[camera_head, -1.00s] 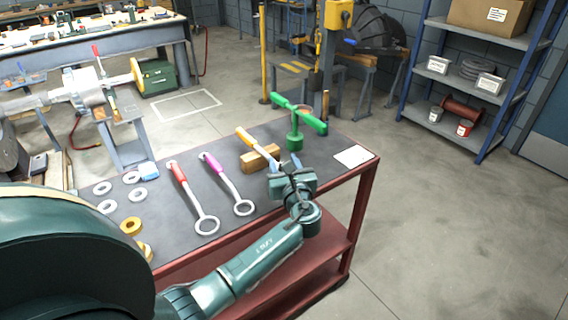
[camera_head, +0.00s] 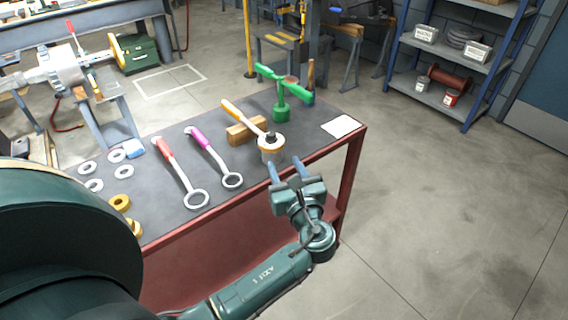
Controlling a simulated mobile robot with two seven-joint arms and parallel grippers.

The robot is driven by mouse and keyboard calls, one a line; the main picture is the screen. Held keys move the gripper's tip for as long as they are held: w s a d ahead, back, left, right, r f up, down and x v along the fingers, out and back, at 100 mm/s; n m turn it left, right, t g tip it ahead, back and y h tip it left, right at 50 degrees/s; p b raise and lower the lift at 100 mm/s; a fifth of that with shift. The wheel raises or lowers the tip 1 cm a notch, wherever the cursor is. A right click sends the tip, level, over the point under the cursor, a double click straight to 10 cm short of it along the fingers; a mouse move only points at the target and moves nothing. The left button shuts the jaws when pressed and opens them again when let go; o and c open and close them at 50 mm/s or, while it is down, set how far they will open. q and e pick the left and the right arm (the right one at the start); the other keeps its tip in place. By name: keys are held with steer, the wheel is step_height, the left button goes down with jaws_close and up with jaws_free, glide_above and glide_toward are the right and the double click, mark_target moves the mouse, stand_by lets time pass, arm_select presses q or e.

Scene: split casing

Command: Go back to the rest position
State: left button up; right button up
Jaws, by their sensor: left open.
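My left gripper (camera_head: 286,170) is open and empty, just off the front edge of the red table (camera_head: 346,190). Its two blue-grey fingers point toward an orange-handled tool (camera_head: 240,113), whose head end rests by a round metal piece with a tan top (camera_head: 271,148). The fingertips look apart from that piece. A tan block (camera_head: 246,130) lies under the tool. My right gripper does not show.
A red-handled ring tool (camera_head: 178,172) and a purple-handled one (camera_head: 213,155) lie on the tabletop. A green T-shaped stand (camera_head: 282,100) is at the back. The floor at right is clear.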

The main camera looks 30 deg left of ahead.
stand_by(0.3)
arm_select(q)
steer(key=s+d+f+n+g+h+p, duration=0.1)
steer(key=s+d+f+n+h, duration=0.1)
steer(key=s+f+n+h, duration=0.3)
steer(key=s+d+f+n+h+p, duration=0.1)
steer(key=s+d+f+n+h, duration=0.1)
steer(key=f+h, duration=0.35)
steer(key=s+d+f+n+h+p, duration=0.1)
steer(key=s+d+n+h+p, duration=0.1)
steer(key=s+d+n+h, duration=0.4)
steer(key=s+d+n, duration=0.1)
steer(key=s+n, duration=0.4)
steer(key=n, duration=0.5)
steer(key=shift+s+n+g, duration=0.2)
steer(key=shift+n+g, duration=0.1)
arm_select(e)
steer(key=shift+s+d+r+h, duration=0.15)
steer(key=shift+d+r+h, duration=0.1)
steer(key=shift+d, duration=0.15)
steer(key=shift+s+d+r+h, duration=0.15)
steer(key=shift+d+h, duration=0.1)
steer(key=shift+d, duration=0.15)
arm_select(q)
steer(key=shift+d, duration=0.1)
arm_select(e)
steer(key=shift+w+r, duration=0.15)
